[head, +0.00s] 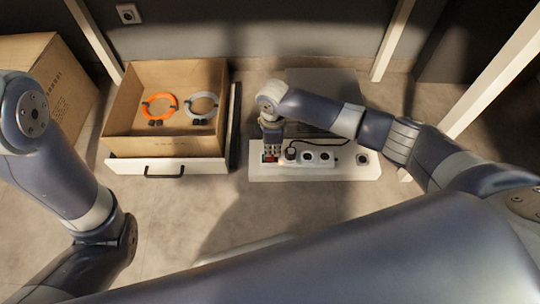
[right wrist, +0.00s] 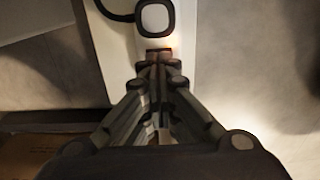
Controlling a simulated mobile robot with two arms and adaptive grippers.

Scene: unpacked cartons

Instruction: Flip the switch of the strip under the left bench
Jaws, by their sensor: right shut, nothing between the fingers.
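The white power strip (head: 345,173) lies on the floor, with round sockets along its top. A small red switch (head: 265,158) shows at its left end, partly covered by my right gripper. My right gripper (head: 270,153) points down onto that end, shut and empty. In the right wrist view its closed fingertips (right wrist: 159,57) are over the white strip (right wrist: 118,62), just below a plug. An orange glow shows beside the tips; the switch is hidden there, and contact or its position cannot be told. My left arm shows at the left, but its gripper does not.
A plug (right wrist: 154,18) with a black cable sits in the strip close to my fingertips. Left of the strip is an open carton (head: 128,128) with an orange and a grey cable coil, by a white drawer front (head: 200,167).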

